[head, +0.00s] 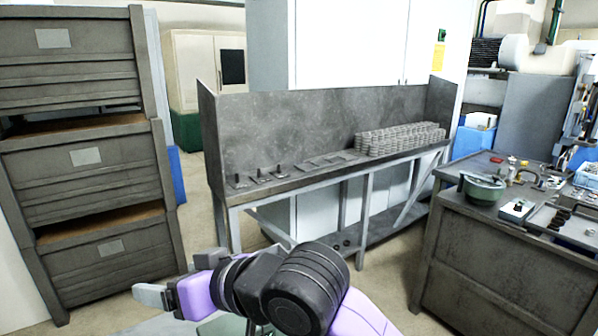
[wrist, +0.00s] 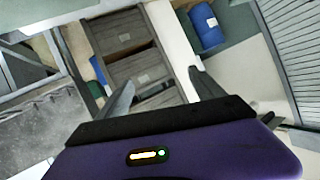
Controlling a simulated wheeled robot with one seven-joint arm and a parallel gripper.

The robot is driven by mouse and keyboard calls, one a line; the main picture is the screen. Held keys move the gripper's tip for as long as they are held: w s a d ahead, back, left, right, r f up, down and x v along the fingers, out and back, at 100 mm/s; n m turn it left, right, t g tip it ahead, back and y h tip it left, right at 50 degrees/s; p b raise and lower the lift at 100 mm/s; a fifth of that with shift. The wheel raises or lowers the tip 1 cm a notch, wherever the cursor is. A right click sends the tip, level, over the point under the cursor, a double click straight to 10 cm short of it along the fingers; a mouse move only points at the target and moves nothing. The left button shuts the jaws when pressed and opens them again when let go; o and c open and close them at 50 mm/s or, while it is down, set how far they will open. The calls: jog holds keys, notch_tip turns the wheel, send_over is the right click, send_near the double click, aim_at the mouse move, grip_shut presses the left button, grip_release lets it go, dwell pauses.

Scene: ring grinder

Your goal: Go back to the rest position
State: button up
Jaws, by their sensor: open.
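My gripper (head: 150,296) is low at the front in the head view, at the end of my purple and black arm, pointing left. In the wrist view my gripper (wrist: 160,92) shows its two fingers spread wide apart with nothing between them. It is in free air, apart from the bench and the drawers. Part of the gripper is hidden behind my arm in the head view.
A grey bench (head: 335,170) with upright pins and stacked rings (head: 400,138) stands ahead. Stacked drawers (head: 88,160) stand at left, also in the wrist view (wrist: 130,50). A cluttered workbench (head: 500,255) stands at right. Open floor (head: 195,228) lies between drawers and bench.

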jog(key=d+r+m+t+y, duration=0.25)
jog(key=d+m+t, duration=0.25)
jog(key=d+t, duration=0.25)
jog(key=s+d+f+m+t+h, duration=0.3)
jog(key=s+d+f+h, duration=0.1)
jog(key=d, duration=0.4)
jog(key=s+d+f+m+t+h, duration=0.3)
jog(key=d+m+t+h, duration=0.15)
jog(key=d, duration=0.35)
jog(key=s+d+f+n+g+h, duration=0.1)
jog(key=s+d+f, duration=0.4)
jog(key=s, duration=0.5)
jog(key=s+d+f+n+g+h, duration=0.1)
jog(key=s+d+f+g+h, duration=0.2)
jog(key=s, duration=0.7)
jog(key=s+d+f+n+g+h, duration=0.1)
jog(key=s+d+f+g, duration=0.1)
jog(key=s+d+f, duration=0.5)
jog(key=s, duration=0.3)
jog(key=shift+d+h, duration=0.25)
jog(key=shift+h, duration=0.15)
